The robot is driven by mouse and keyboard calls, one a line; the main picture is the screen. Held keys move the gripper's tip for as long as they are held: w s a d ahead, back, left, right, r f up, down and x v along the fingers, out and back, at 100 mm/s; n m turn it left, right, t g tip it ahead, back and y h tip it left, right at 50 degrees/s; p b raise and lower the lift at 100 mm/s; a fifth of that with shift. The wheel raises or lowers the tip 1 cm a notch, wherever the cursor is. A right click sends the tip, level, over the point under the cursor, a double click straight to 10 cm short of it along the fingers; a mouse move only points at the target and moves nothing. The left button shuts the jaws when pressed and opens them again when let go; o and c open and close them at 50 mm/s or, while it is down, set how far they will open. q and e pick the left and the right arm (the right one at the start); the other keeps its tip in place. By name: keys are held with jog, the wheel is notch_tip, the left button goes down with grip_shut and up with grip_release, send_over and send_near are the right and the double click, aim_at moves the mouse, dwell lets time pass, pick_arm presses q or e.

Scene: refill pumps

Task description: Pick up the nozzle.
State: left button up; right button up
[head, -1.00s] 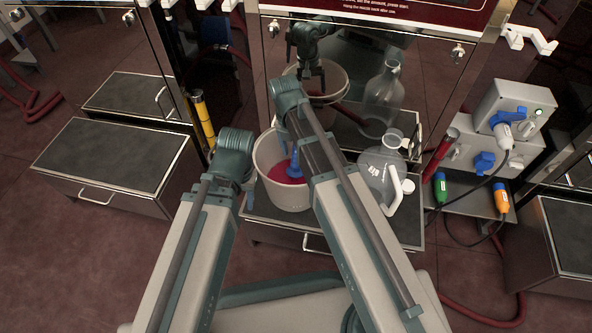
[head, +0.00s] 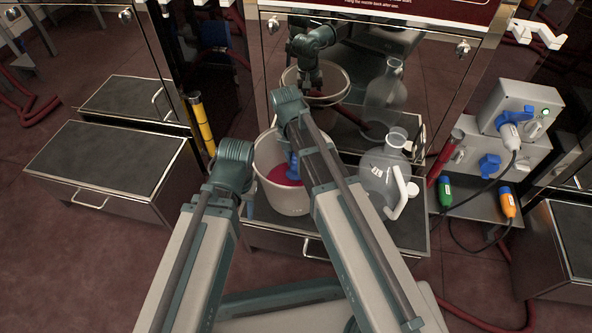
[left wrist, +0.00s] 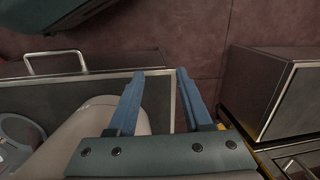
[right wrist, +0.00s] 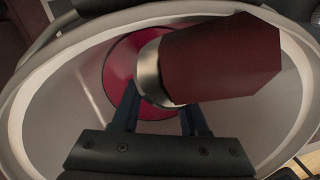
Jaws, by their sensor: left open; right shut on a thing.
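The nozzle (right wrist: 222,58), a dark red body with a metal collar, shows in the right wrist view above the bucket. My right gripper (right wrist: 158,104) is shut on it near the collar. In the head view my right arm hides most of the nozzle. A cream bucket (head: 266,155) with red liquid stands on a low dark-topped bench. My left gripper (left wrist: 160,73) is open and empty, beside the bucket's left side and above the bench's edge. In the head view its fingers are mostly hidden below the wrist.
A clear glass jug (head: 386,178) with a white handle stands on the bench to the right of the bucket. A mirror-like steel cabinet (head: 430,65) rises behind. A yellow post (head: 203,125) and a low cabinet (head: 100,160) are at the left. A socket box (head: 515,115) with cables is at the right.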

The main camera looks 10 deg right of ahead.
grip_shut()
notch_tip(320, 180, up, 10)
jog(key=p, duration=1)
jog(key=shift+r, duration=0.15)
notch_tip(320, 180, up, 12)
jog(key=p, duration=1.2)
jog(key=shift+s+f, duration=0.1)
jog(key=shift+f, duration=0.15)
